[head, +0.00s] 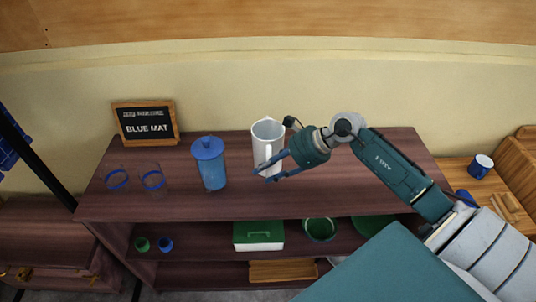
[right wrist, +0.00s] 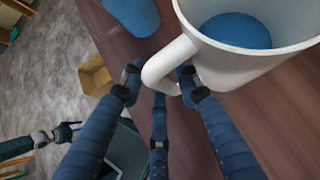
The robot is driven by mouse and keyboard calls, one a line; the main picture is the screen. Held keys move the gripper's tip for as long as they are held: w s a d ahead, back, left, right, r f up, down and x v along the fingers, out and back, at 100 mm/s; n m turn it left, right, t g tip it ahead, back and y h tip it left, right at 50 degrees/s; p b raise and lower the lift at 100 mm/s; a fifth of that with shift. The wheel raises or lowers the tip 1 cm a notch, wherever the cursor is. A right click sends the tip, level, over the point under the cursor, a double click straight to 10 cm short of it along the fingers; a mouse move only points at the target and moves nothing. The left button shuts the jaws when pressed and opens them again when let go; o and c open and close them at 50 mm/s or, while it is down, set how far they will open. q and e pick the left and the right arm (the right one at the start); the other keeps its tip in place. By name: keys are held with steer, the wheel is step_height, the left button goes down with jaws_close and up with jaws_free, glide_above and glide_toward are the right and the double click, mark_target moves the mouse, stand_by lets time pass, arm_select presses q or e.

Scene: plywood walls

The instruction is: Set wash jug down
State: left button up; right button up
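The white jug (head: 267,135) is upright at the back middle of the dark wooden shelf top. Its handle points toward my right gripper (head: 261,174). In the right wrist view, the jug (right wrist: 250,55) has a blue surface inside, and its handle (right wrist: 160,65) lies between the fingers of the right gripper (right wrist: 160,85), which appear closed against it. The jug's base is partly hidden by the fingers, so I cannot tell whether it touches the top. In the right wrist view, part of my left arm shows small at the lower left; its fingers are not clear.
A blue lidded pitcher (head: 210,165) stands left of the jug, with two blue-banded glasses (head: 153,180) farther left. A framed sign (head: 146,122) reading "BLUE MAT" stands behind. Lower shelves hold a green-lidded box (head: 258,234) and bowls. The top's front middle is clear.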

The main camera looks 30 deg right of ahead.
jaws_close()
steer(key=shift+d+r, duration=0.1)
steer(key=shift+r, duration=0.05)
steer(key=shift+r, duration=0.1)
